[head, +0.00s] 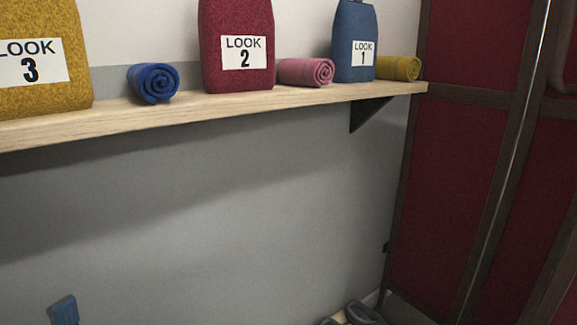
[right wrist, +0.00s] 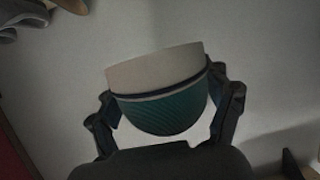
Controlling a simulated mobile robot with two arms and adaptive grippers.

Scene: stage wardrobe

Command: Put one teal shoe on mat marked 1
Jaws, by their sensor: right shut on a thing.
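A teal shoe (right wrist: 160,112) with a pale sole or band shows in the right wrist view. My right gripper (right wrist: 165,105) is shut on it, with one finger on each side. Its far part is hidden or turned away. No mat marked 1 shows in either view.
A wooden shelf (head: 215,107) holds bags labelled LOOK 3 (head: 45,90), LOOK 2 (head: 238,80) and LOOK 1 (head: 353,70), with rolled cloths between. Grey shoes (head: 362,313) sit low near the red panels (head: 450,180). An unclear blue piece (head: 63,311) shows lower left.

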